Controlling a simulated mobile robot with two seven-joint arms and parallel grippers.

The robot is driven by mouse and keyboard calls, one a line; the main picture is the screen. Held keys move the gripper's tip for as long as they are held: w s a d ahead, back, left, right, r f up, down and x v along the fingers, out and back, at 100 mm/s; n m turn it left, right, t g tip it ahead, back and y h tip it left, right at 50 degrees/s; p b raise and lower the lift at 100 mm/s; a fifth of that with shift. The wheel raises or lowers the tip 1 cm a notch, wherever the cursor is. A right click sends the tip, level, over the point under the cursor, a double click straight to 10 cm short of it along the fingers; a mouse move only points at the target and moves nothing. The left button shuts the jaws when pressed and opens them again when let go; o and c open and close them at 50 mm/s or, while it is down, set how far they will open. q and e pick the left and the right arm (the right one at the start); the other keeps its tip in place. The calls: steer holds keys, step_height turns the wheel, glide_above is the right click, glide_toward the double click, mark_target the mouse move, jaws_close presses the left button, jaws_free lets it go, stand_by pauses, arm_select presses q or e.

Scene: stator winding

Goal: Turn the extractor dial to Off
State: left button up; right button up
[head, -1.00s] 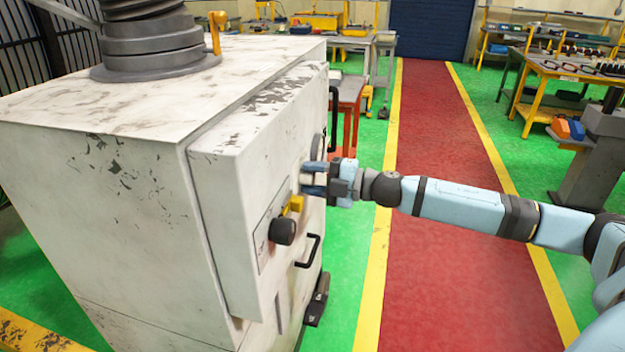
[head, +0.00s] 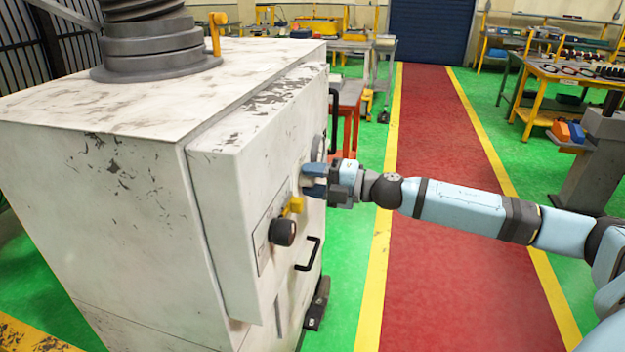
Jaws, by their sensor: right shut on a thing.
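The extractor is a large worn white cabinet (head: 150,200) filling the left half of the head view. On its front panel is a black round dial (head: 283,232) with a yellow part (head: 292,206) just above it. My right gripper (head: 310,180) is at the panel, above and right of the yellow part. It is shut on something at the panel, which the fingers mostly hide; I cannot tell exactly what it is. The dial's marking cannot be read from here. My left gripper is not in view.
A black handle (head: 308,254) sticks out below the dial, and a taller one (head: 333,120) stands at the panel's far edge. A grey ribbed duct (head: 150,40) rises from the cabinet top. The red walkway (head: 440,260) is clear; workbenches stand behind.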

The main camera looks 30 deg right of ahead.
steer(key=o, duration=0.9)
steer(key=shift+s+d+f+b, duration=0.2)
steer(key=shift+s+d+b, duration=0.2)
steer(key=shift+s, duration=0.1)
steer(key=b+v, duration=0.1)
steer(key=v, duration=0.2)
steer(key=shift+s+d+b, duration=0.25)
steer(key=shift+s+b, duration=0.05)
glide_toward(313, 181)
steer(key=shift+v, duration=1.8)
steer(key=shift+r, duration=0.1)
